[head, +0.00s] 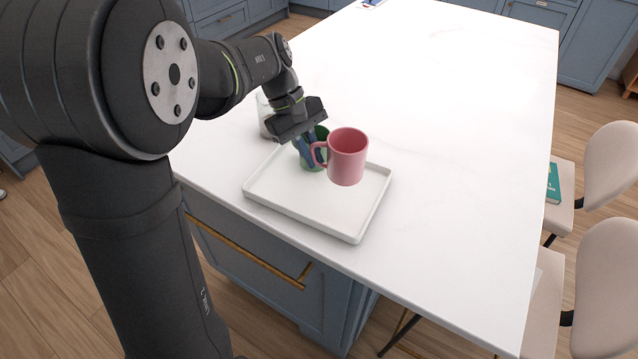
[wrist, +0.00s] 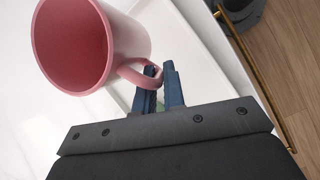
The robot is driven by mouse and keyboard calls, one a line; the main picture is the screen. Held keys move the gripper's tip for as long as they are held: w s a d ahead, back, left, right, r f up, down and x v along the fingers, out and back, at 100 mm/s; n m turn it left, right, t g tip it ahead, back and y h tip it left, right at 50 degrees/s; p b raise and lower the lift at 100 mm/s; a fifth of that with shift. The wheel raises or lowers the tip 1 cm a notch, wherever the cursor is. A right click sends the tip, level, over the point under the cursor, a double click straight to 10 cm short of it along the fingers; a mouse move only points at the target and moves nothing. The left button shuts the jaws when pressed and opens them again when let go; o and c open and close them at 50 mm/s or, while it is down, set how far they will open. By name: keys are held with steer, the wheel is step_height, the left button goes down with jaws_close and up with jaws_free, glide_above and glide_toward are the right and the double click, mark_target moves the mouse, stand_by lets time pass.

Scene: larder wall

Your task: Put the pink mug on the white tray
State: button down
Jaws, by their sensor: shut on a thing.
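The pink mug (head: 348,157) is upright, with its handle toward my gripper. In the wrist view the mug (wrist: 125,40) shows its open mouth, and its handle lies at the fingertips. My gripper (head: 313,152) is shut on the handle; its blue fingers (wrist: 158,88) show in the wrist view. The white tray (head: 300,207) lies on the worktop below the mug. The mug appears held above the tray's right back part, though the gap under it is hard to judge. The tray's back edge is partly hidden by the mug and gripper.
A green cup (head: 312,163) stands behind the gripper at the tray's back, partly hidden; I cannot tell whether it is on the tray. A clear glass (head: 265,116) stands behind to the left. The front of the tray is bare. The white worktop (head: 450,130) is clear to the right.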

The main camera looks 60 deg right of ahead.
mark_target(354, 159)
steer(key=s, duration=0.7)
steer(key=s+r, duration=0.1)
steer(key=s, duration=0.2)
steer(key=shift+s+r, duration=0.1)
steer(key=shift+s, duration=0.1)
steer(key=w+d+f, duration=0.1)
steer(key=w+f, duration=0.1)
steer(key=w, duration=0.1)
steer(key=w+d+f, duration=0.1)
steer(key=w+f, duration=0.1)
steer(key=w, duration=0.2)
steer(key=w+d+f, duration=0.1)
steer(key=w+f, duration=0.2)
steer(key=w, duration=0.1)
steer(key=shift+f, duration=1.95)
steer(key=shift+f, duration=0.1)
steer(key=c, duration=1.5)
jaws_free()
steer(key=v, duration=1.2)
steer(key=shift+s, duration=0.1)
